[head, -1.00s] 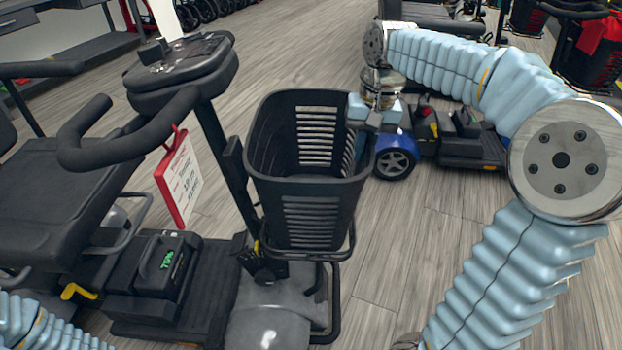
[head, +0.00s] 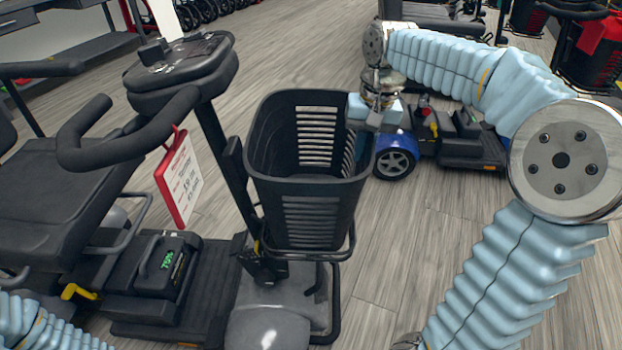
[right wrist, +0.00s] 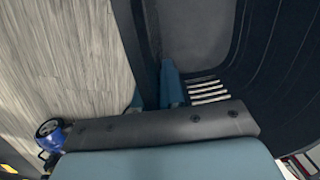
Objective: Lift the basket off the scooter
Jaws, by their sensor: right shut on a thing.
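The black slatted basket (head: 312,190) is upright on the front of the scooter (head: 215,130), beside its steering column. A dark frame bar shows under the basket. My right gripper (head: 362,122) is at the basket's right rim, shut on its wall. In the right wrist view the gripper's fingers (right wrist: 172,90) straddle the dark basket wall (right wrist: 205,35), with the floor to the left. The fingertips are partly hidden in the head view. My left gripper is not in view; only part of my left arm shows at the lower left.
A red-edged price tag (head: 177,178) hangs from the scooter's handlebar. A blue scooter (head: 400,148) stands behind my right gripper, close to the basket. Grey wood-look floor (head: 410,235) is clear to the right of the basket. A desk (head: 70,55) is at the upper left.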

